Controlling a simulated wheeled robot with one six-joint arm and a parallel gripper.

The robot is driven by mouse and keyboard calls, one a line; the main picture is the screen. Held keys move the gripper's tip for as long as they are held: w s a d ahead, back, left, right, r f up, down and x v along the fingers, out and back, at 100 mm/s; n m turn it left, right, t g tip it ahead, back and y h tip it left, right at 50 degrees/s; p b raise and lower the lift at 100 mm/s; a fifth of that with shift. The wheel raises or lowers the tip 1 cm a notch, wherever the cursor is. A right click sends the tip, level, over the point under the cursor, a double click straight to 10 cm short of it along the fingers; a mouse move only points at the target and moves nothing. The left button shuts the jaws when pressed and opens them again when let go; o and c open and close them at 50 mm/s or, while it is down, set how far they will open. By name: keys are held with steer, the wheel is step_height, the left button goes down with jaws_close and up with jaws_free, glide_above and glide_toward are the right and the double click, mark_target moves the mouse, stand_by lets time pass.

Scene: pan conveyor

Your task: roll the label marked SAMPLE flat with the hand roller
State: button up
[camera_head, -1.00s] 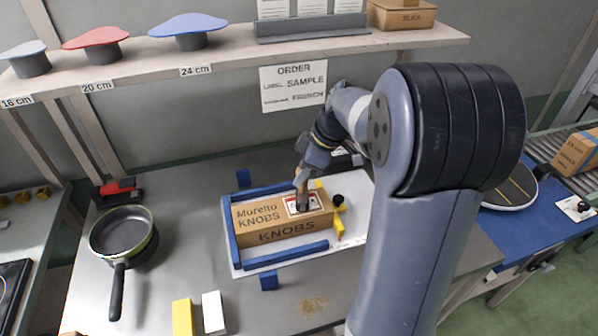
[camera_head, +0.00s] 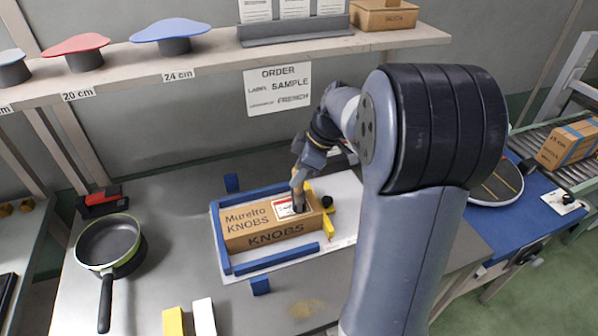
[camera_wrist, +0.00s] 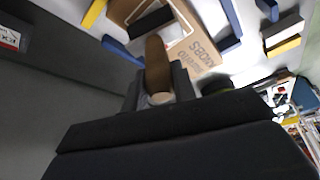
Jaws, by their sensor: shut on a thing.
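The cardboard box marked Muretto KNOBS (camera_head: 245,228) lies in a blue-railed fixture on the bench. A white label with a red border (camera_head: 284,208) is on the right part of its top; its wording is too small to read. My gripper (camera_head: 302,168) is above the box, shut on the brown handle of the hand roller (camera_head: 297,186). The black roller head is down at the label's right part and hides some of it. In the wrist view the roller handle (camera_wrist: 156,62) points from my gripper (camera_wrist: 158,88) to the box (camera_wrist: 190,58).
Blue rails (camera_head: 277,258) and a yellow stop (camera_head: 327,220) surround the box. A pan (camera_head: 108,240) stands at the left. Yellow (camera_head: 173,322) and white (camera_head: 204,318) blocks lie in front. A shelf (camera_head: 220,60) with lids runs above. The order sheet (camera_head: 278,90) reads SAMPLE, FRENCH.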

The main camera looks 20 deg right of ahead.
steer(key=shift+a, duration=1.05)
steer(key=shift+a, duration=0.1)
steer(key=shift+a+b, duration=0.35)
steer(key=shift+a, duration=0.7)
steer(key=shift+d, duration=0.15)
steer(key=shift+d, duration=1.1)
steer(key=shift+d, duration=0.1)
steer(key=shift+d+f, duration=0.1)
steer(key=shift+d, duration=0.9)
steer(key=shift+a, duration=0.15)
